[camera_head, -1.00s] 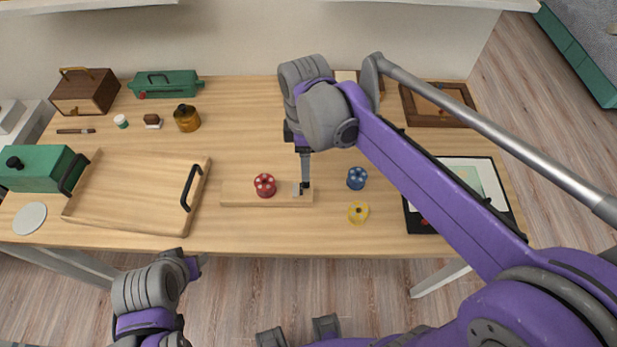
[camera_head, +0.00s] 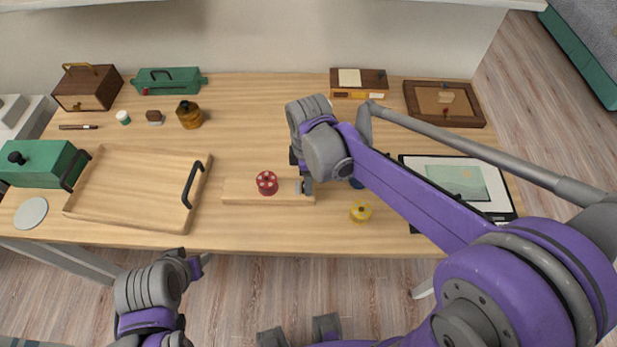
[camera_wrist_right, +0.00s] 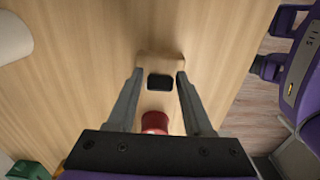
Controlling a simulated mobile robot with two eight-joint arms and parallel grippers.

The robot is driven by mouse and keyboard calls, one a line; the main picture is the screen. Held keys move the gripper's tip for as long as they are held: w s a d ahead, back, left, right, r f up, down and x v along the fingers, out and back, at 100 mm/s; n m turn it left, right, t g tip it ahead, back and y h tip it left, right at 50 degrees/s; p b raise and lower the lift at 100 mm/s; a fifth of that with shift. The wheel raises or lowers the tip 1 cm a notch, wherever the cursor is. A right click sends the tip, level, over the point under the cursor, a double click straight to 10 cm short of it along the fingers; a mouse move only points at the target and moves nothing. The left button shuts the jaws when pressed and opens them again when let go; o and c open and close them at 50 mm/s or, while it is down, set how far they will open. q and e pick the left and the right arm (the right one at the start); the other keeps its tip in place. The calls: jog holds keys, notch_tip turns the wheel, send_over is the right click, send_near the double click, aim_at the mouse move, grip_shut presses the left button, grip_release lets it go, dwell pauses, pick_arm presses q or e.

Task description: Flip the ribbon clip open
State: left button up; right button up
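A wooden board (camera_head: 240,191) lies near the table's front edge with a red spool (camera_head: 267,183) on it. At its right end is a small grey part (camera_head: 299,187), apparently the ribbon clip, mostly hidden by my right gripper (camera_head: 306,187). In the right wrist view, a dark square piece (camera_wrist_right: 160,82), probably the clip, sits on the board between my spread right fingers (camera_wrist_right: 157,80). The red spool also shows there (camera_wrist_right: 155,122). The right gripper is open; contact with the clip cannot be told. My left gripper (camera_head: 196,266) is below the table's front edge, fingers unclear.
A yellow spool (camera_head: 361,211) stands right of the board; a blue spool (camera_head: 356,183) is mostly behind my right arm. A wooden tray (camera_head: 130,150) with black handles lies left. A framed picture (camera_head: 490,192) lies right. The table behind the board is fairly clear.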

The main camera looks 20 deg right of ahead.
grip_shut()
jog(key=shift+s+d+f+y, duration=0.15)
jog(key=shift+d+y, duration=0.1)
jog(key=shift+y, duration=0.25)
jog(key=shift+d+t+y+b, duration=0.1)
jog(key=shift+t+y+b, duration=0.2)
jog(key=shift+y, duration=0.3)
jog(key=shift+o, duration=1.7)
grip_release()
notch_tip(320, 180, up, 11)
jog(key=d+p, duration=0.1)
jog(key=d, duration=0.1)
jog(key=shift+s+f, duration=0.2)
jog(key=shift+s, duration=0.05)
